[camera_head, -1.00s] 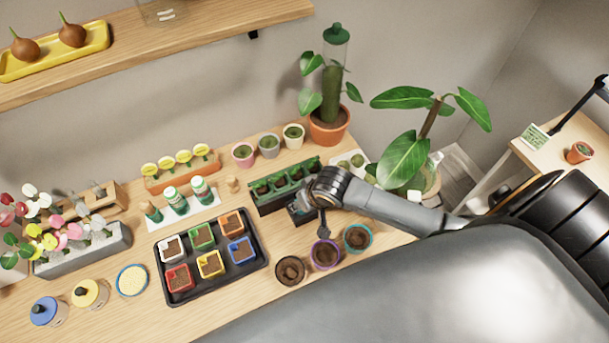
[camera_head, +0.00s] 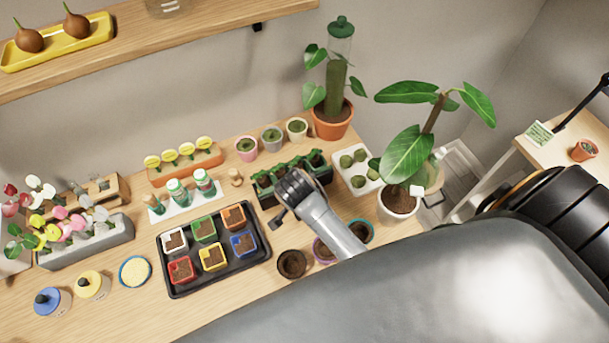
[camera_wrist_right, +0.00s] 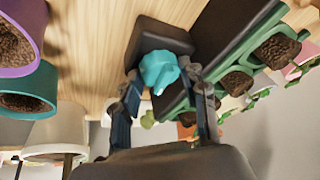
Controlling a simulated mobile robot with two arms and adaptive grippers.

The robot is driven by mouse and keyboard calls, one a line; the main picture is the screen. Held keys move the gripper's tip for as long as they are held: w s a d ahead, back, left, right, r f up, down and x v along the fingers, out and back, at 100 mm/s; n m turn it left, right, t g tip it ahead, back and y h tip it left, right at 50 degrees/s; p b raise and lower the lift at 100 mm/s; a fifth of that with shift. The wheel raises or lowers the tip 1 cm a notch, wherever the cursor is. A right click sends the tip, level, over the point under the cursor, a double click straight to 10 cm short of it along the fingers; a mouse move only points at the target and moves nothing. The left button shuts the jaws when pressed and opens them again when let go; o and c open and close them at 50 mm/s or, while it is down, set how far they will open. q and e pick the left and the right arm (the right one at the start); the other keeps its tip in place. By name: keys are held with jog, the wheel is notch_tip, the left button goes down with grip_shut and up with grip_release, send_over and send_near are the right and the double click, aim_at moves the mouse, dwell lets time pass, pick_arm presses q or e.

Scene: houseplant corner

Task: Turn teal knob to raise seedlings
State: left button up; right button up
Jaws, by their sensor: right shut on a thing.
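The teal knob (camera_wrist_right: 158,70) shows in the right wrist view on a small dark housing (camera_wrist_right: 163,34). My right gripper (camera_wrist_right: 166,88) has one finger on each side of the knob and is shut on it. A dark seedling box with a green insert (camera_wrist_right: 232,72) adjoins the housing, with several soil plugs in it. In the head view the box (camera_head: 325,172) stands at mid-table, its near part covered by my right gripper (camera_head: 278,216). The knob is hidden there behind my wrist. My left gripper is not in view.
Three round pots, one brown (camera_head: 292,264), stand close to my right forearm. A black tray (camera_head: 178,291) with several coloured square pots lies to the left. A white tray (camera_head: 371,185) of green balls and a large potted plant (camera_head: 398,203) stand to the right.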

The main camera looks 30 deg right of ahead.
jog(key=shift+f+m+g, duration=0.1)
jog(key=shift+m+g, duration=0.2)
jog(key=shift+m, duration=0.5)
jog(key=o, duration=1.1)
jog(key=shift+o, duration=0.2)
